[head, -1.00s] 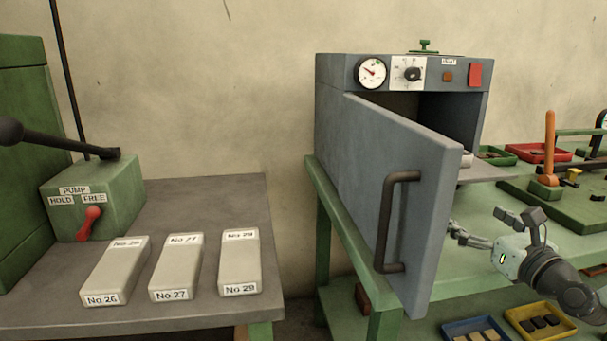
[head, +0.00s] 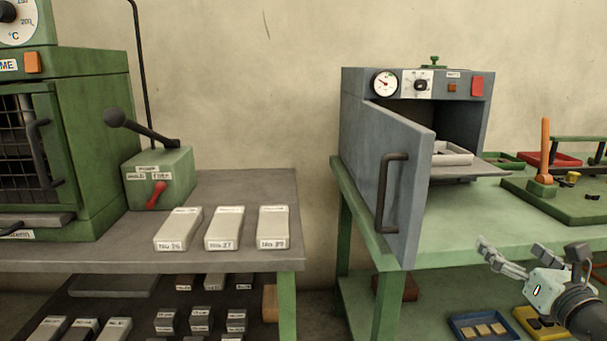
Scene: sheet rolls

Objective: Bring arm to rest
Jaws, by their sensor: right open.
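My right gripper (head: 508,256) is at the lower right in the head view, in front of the green bench (head: 470,220). Its fingers are apart with nothing between them, and it points left. It is clear of the open oven door (head: 410,200). The left gripper is not in view.
A wall gap separates the benches.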

